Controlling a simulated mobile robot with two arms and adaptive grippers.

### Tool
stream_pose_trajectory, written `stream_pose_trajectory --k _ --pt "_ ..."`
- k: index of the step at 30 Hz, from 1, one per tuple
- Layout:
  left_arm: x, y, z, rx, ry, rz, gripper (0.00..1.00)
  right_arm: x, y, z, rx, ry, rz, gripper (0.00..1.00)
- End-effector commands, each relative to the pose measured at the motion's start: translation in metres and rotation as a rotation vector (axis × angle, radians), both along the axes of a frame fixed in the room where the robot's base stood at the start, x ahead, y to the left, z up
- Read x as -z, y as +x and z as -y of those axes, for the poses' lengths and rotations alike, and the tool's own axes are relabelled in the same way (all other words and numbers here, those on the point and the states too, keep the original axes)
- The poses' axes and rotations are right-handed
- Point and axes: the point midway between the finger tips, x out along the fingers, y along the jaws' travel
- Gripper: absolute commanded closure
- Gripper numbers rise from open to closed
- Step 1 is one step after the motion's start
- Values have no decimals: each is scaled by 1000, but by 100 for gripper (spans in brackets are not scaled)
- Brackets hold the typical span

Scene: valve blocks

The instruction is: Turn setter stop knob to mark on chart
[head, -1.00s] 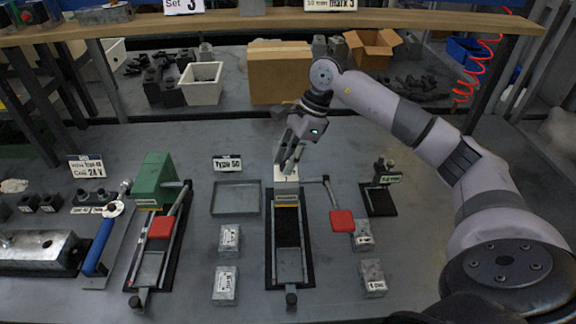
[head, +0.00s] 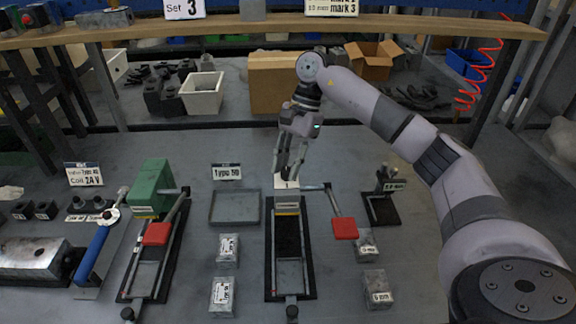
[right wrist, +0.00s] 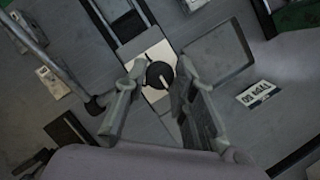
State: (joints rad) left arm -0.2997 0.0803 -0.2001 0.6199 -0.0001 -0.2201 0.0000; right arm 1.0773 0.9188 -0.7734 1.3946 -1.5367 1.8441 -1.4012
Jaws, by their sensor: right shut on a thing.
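The setter stop knob (right wrist: 158,76) is black and round with a white pointer line, on a pale plate (right wrist: 150,52) in the right wrist view. My right gripper (right wrist: 156,82) has its fingers on both sides of the knob and is shut on it. In the head view my right gripper (head: 288,178) points down at the pale plate (head: 287,193) at the back of the middle fixture (head: 308,250), hiding the knob. Cards reading "Set 3" (head: 184,8) and "mark 3" (head: 333,8) stand on the shelf above. My left gripper is not in view.
A lever with a red pad (head: 344,229) is right of the middle fixture. A green-blocked fixture (head: 153,186) stands left, and an empty tray (head: 235,208) lies between. Small labelled blocks (head: 378,288) flank the middle fixture. A small stand (head: 382,205) is at right.

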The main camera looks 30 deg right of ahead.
Motion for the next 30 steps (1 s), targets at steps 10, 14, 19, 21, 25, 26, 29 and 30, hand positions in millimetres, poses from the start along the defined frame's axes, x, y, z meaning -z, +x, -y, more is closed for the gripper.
stream_pose_trajectory --k 10,14,19,21,25,26,29,30 --pt "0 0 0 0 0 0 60 -1 1 0 -3 0 4 100" --pt "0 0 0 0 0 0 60 -1 1 0 -3 0 4 69" --pt "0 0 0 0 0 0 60 -1 0 0 -2 1 2 58" --pt "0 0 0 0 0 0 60 -1 0 0 -2 1 2 56" --pt "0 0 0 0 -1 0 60 0 0 0 -3 0 1 56" --pt "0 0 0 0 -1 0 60 0 0 0 -3 0 1 56" --pt "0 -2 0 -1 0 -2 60 -1 0 0 -3 0 1 56" --pt "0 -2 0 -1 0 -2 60 -3 1 1 -2 1 2 56"
